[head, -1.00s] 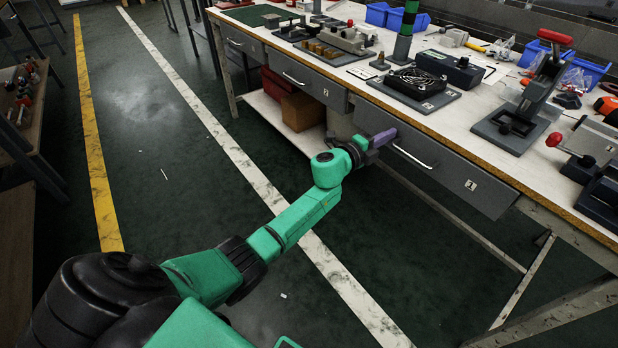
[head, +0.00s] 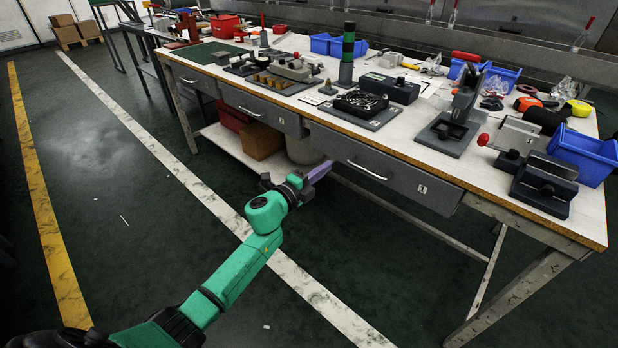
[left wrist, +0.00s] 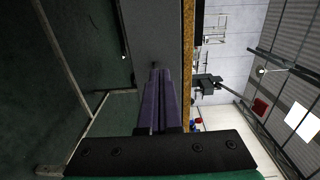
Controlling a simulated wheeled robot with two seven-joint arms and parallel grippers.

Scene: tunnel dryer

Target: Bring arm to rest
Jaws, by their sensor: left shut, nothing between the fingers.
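My left arm is green and reaches out from the bottom left of the head view. My left gripper (head: 318,172) has purple fingers, which are shut with nothing between them. It is in front of the workbench, close to the grey drawers below the top, near the left end of the rightmost drawer (head: 385,172). In the left wrist view the purple fingers (left wrist: 158,100) lie side by side and point towards the grey drawer front (left wrist: 152,30). Whether the fingertips touch the drawer front I cannot tell. My right gripper is not in view.
A red box (head: 234,117) and a brown box (head: 262,141) sit on the shelf below. The floor left of the bench is clear.

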